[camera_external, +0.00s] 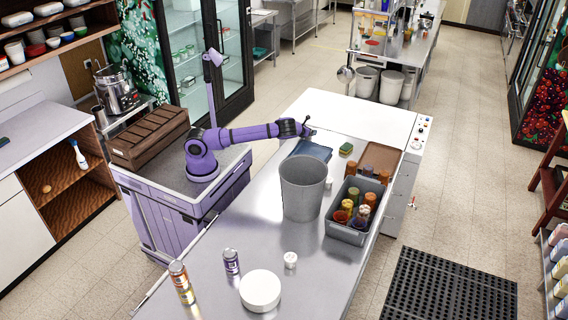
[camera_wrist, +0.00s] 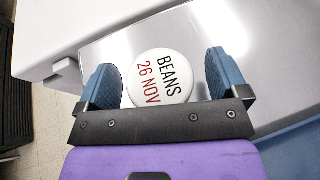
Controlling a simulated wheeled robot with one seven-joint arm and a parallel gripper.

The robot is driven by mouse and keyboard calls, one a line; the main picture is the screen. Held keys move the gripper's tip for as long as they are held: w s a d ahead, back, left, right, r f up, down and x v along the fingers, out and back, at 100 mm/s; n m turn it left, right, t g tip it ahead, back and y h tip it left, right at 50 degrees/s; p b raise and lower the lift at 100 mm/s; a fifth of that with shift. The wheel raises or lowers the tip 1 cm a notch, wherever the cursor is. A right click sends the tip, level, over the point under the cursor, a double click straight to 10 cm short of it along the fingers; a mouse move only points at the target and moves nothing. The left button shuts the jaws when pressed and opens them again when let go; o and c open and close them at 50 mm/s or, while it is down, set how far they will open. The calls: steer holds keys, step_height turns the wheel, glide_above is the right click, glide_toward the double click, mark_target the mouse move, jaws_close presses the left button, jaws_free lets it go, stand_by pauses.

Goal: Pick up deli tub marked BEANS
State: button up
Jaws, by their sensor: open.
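The deli tub marked BEANS (camera_wrist: 160,77) shows in the wrist view as a round white lid with "BEANS" in black and "26 NOV" in red. It lies between the two blue fingers of my gripper (camera_wrist: 166,75), with a gap on each side. The fingers are spread and hold nothing. I cannot tell how far below the fingertips the lid is. In the external view my gripper (camera_external: 308,128) is at the end of the outstretched purple arm, over the far part of the steel counter. I cannot make out the marked tub there.
A tall grey bin (camera_external: 302,190) stands in front of my gripper. A blue tray (camera_external: 313,150), a sponge (camera_external: 346,148), a brown tray (camera_external: 381,157) and a grey crate (camera_external: 346,233) of jars are nearby. A white round container (camera_external: 260,290) and small tins stand at the near end.

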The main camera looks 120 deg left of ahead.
steer(key=c, duration=1)
steer(key=shift+r, duration=0.1)
